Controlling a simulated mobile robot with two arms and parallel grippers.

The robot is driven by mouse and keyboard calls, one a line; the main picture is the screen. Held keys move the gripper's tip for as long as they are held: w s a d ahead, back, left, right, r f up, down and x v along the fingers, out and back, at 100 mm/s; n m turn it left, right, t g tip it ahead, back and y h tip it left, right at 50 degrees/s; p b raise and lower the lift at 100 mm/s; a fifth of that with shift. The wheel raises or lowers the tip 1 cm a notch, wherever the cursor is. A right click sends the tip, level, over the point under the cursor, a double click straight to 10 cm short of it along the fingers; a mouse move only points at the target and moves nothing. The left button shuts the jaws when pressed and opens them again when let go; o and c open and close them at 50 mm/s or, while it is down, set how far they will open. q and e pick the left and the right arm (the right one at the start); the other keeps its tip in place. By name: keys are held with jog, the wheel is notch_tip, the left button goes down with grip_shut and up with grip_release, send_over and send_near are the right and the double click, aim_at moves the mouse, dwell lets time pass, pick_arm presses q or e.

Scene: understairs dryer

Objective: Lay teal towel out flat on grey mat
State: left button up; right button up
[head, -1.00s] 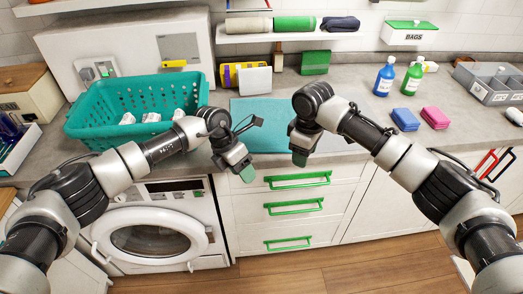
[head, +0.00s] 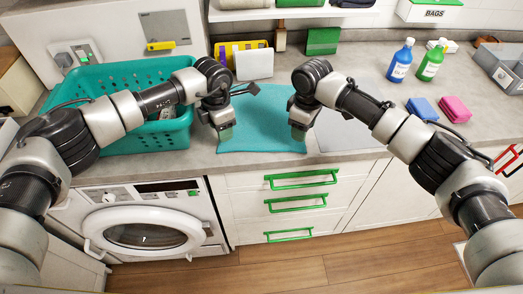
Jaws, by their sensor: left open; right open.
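The teal towel (head: 262,120) lies spread and looking flat on the counter between my two arms. A grey mat (head: 345,132) shows to the right of the towel; I cannot tell how far it runs under it. My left gripper (head: 226,134) is open, pointing down at the towel's front left part. My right gripper (head: 298,133) is open, pointing down at the towel's front right corner. Whether the fingertips touch the cloth is hard to see. My arms hide parts of the towel's sides.
A teal basket (head: 150,138) stands left of the towel. Blue (head: 400,60) and green (head: 431,61) bottles and blue (head: 422,108) and pink (head: 455,108) blocks are at right. A washing machine (head: 145,225) and green-handled drawers (head: 300,205) are below the counter edge.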

aim_at(222, 145)
pick_arm(q)
jog(key=shift+f, duration=2.3)
pick_arm(e)
jog(key=shift+f, duration=2.25)
pick_arm(q)
jog(key=shift+f, duration=0.15)
pick_arm(e)
jog(key=shift+f, duration=0.15)
pick_arm(q)
grip_shut()
pick_arm(e)
grip_shut()
pick_arm(q)
jog(key=shift+a, duration=0.1)
pick_arm(e)
jog(key=shift+d+f, duration=0.1)
pick_arm(q)
jog(key=shift+a, duration=0.1)
